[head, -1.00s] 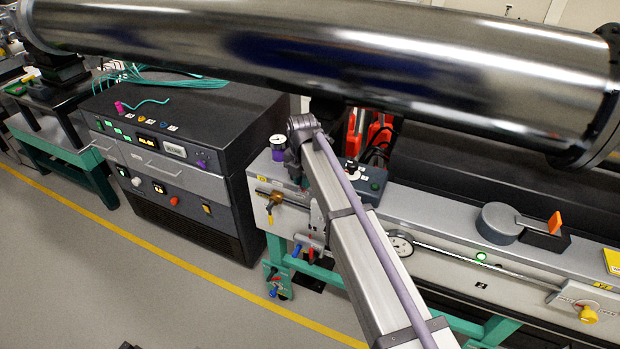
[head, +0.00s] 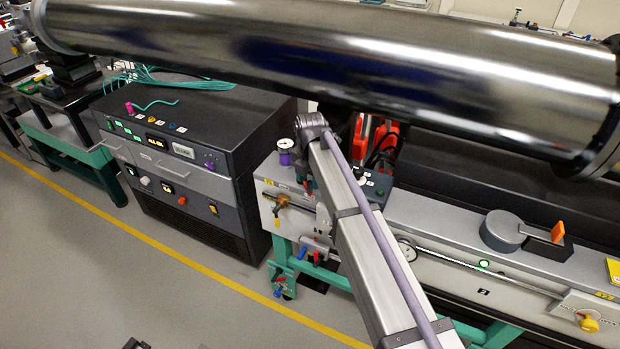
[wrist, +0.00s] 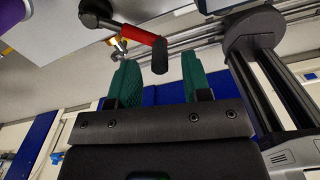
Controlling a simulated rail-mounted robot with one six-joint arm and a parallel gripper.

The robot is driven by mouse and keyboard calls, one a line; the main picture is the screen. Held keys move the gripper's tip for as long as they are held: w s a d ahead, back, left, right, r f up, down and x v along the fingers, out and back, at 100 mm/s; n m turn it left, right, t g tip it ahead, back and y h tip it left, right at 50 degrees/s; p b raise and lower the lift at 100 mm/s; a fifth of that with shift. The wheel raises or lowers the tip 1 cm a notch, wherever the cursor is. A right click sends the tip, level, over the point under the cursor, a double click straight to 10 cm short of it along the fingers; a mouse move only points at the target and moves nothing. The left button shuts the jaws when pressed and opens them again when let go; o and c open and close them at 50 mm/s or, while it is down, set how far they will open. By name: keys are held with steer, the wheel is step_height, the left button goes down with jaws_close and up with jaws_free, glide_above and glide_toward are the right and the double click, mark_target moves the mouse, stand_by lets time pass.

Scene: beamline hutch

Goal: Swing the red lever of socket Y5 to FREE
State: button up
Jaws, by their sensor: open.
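In the wrist view a red lever (wrist: 138,34) with a black end grip juts out from a dark round hub. My gripper (wrist: 160,72) is open, its two green fingers pointing up the picture towards the lever. The black grip shows between and just beyond the fingertips; I see no clear contact. No socket label or FREE mark is readable in this view. In the head view my arm hides part of the light grey bench front, and I cannot make out my fingers there. A small red handle (head: 317,258) shows low on that front; whether it is the same lever I cannot tell.
A brass-coloured fitting (wrist: 118,48) sits close to the left finger, and a dark rail frame (wrist: 252,35) stands at the right. In the head view a large metal pipe (head: 330,60) crosses above the bench. A black control cabinet (head: 190,165) stands left.

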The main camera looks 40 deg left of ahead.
mark_target(310, 181)
step_height(310, 181, up, 9)
steer(key=p, duration=0.7)
steer(key=shift+f, duration=0.15)
steer(key=shift+f, duration=0.1)
